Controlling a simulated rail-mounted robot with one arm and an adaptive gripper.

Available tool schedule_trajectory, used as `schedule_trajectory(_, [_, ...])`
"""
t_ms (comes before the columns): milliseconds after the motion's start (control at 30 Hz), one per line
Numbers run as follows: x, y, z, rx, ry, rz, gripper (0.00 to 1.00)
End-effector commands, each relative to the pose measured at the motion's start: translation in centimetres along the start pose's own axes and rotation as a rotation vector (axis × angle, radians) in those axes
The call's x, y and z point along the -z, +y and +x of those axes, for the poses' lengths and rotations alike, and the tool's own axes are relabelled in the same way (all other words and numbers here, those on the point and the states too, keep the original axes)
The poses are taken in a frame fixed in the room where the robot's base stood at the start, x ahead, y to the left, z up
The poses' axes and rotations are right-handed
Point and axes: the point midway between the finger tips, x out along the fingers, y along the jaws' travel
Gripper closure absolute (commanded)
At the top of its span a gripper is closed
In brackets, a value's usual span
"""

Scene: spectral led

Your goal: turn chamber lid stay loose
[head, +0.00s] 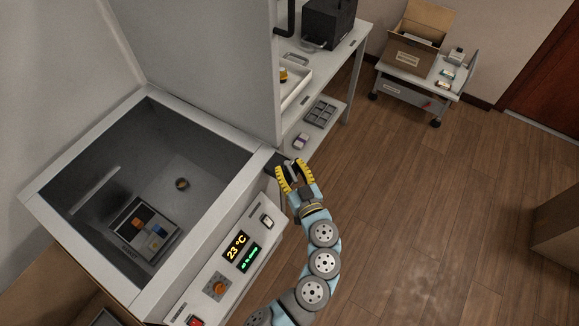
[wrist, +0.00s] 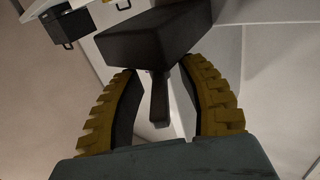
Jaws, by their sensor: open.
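The chamber (head: 70,180) stands at the left with its big grey lid (head: 205,60) raised steeply. The lid stay shows in the wrist view as a dark block (wrist: 150,36) with a narrow dark lever (wrist: 159,100) hanging from it. My gripper (head: 293,166), with yellow ribbed fingers, is at the chamber's right rear corner. It is open in the wrist view (wrist: 157,75), and the lever stands between its two fingers. Gaps show on both sides of the lever. In the head view the stay is mostly hidden by my fingers.
A control panel (head: 240,245) reading 23 °C is on the chamber's front. A tray (head: 142,222) of small pieces and a small round item (head: 182,184) lie inside. A bench (head: 345,60) stands behind my gripper; a cart (head: 425,85) stands farther right.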

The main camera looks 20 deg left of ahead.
Motion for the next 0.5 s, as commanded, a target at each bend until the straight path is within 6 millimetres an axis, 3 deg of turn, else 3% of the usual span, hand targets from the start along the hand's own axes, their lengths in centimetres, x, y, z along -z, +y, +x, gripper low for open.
schedule_trajectory(167, [0.01,0.00,-0.01,0.000,0.000,0.000,0.59])
schedule_trajectory(300, [0.02,0.00,-0.02,0.000,0.000,-0.001,0.99])
schedule_trajectory(500, [0.01,0.00,-0.02,0.000,0.000,-0.001,1.00])
